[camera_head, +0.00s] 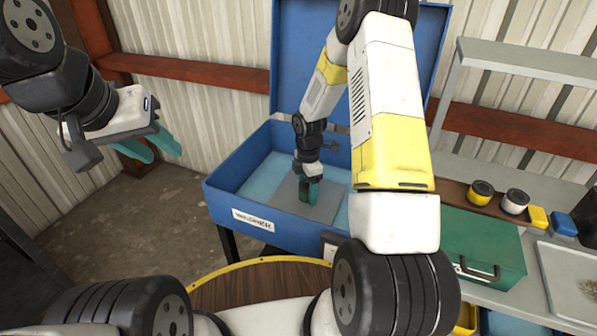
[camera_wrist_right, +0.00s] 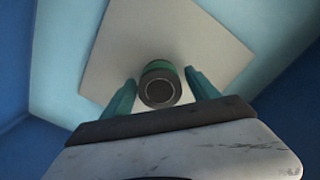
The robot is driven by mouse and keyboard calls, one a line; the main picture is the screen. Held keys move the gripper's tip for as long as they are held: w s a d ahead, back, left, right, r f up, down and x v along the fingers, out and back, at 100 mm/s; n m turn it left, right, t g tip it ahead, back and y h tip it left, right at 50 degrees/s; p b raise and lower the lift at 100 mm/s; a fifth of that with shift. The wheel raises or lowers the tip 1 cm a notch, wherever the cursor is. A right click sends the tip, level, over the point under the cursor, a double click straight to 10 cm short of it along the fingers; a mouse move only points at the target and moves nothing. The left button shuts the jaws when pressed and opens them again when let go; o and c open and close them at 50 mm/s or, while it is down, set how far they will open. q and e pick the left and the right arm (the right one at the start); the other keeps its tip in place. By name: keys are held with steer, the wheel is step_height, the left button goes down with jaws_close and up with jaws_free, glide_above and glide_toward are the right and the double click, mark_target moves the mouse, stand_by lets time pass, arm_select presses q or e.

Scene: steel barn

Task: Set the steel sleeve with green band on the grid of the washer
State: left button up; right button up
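The washer (camera_head: 222,200) is a blue open-topped tank with its lid raised, and a grey plate, the grid (camera_head: 326,207), lies inside. The steel sleeve with green band (camera_wrist_right: 160,88) shows in the right wrist view, its round dark end facing the camera, against the pale grid (camera_wrist_right: 120,55). It looks upright on the grid. My right gripper (camera_wrist_right: 160,85) has one teal finger on each side of the sleeve, with a small gap on both sides. In the head view my right gripper (camera_head: 309,190) is low over the grid and mostly hides the sleeve. My left gripper (camera_head: 148,146) is open and empty, left of the washer.
A green box (camera_head: 488,240) stands right of the washer on a bench. A round wooden top (camera_head: 262,288) is in front. The washer's walls surround my right gripper.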

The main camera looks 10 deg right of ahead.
step_height(320, 180, up, 12)
steer(key=r, duration=0.1)
step_height(320, 180, up, 8)
steer(key=m+t, duration=0.1)
steer(key=m, duration=0.3)
glide_above(308, 185)
steer(key=s, duration=0.3)
steer(key=s+a+r+m+t+y, duration=0.1)
steer(key=s+r+m+t, duration=0.1)
steer(key=s+r+m, duration=0.5)
steer(key=s+a+r+m+t+y, duration=0.1)
steer(key=s+r+m+t, duration=0.2)
steer(key=s+r+m, duration=0.5)
steer(key=s, duration=0.6)
steer(key=shift+s+a+r+m, duration=0.15)
steer(key=shift+s+a+m, duration=0.1)
steer(key=shift+m, duration=0.05)
